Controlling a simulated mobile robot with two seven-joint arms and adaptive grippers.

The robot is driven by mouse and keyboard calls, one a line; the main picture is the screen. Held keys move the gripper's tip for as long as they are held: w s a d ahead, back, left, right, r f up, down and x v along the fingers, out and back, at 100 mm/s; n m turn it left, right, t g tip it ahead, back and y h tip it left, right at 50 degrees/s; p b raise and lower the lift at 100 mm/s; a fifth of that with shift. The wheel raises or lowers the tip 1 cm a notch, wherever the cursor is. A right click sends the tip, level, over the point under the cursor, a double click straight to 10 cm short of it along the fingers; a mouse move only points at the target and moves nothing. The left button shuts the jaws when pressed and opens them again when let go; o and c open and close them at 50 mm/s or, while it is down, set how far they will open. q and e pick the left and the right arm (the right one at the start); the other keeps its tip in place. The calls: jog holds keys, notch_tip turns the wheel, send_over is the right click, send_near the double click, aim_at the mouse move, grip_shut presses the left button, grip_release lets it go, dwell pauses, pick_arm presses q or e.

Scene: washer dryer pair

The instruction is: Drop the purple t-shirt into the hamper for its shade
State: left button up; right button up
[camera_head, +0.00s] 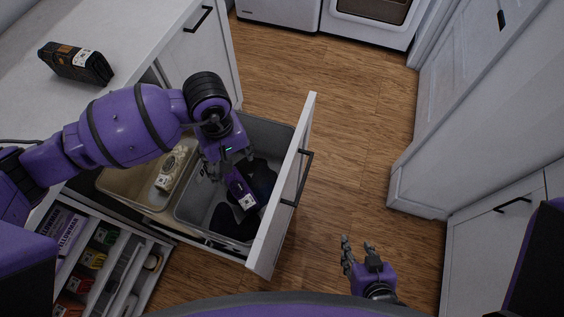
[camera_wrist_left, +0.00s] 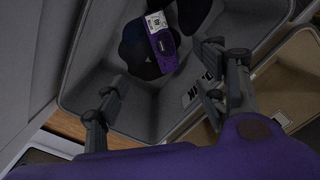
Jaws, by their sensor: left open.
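The purple t-shirt (camera_head: 238,188), folded small with a white label, lies inside the grey hamper (camera_head: 187,208) on dark clothes. In the left wrist view the purple t-shirt (camera_wrist_left: 163,42) lies at the far end of the hamper, apart from my fingers. My left gripper (camera_head: 218,172) is over the grey hamper; in the wrist view its fingers (camera_wrist_left: 165,80) are spread with nothing between them. The beige hamper (camera_head: 128,188) stands beside the grey one and holds a pale bundle (camera_head: 173,168). My right gripper (camera_head: 359,256) is open and empty above the floor.
Both hampers sit in a pulled-out drawer with a white front (camera_head: 283,190) and black handle. A counter (camera_head: 35,110) at left bears a dark package (camera_head: 76,63). An open drawer of small goods (camera_head: 105,255) is below. Wood floor (camera_head: 350,150) is clear; cabinets stand at right.

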pick_arm(q)
notch_tip(320, 180, up, 7)
jog(key=shift+f, duration=0.15)
dwell(0.6)
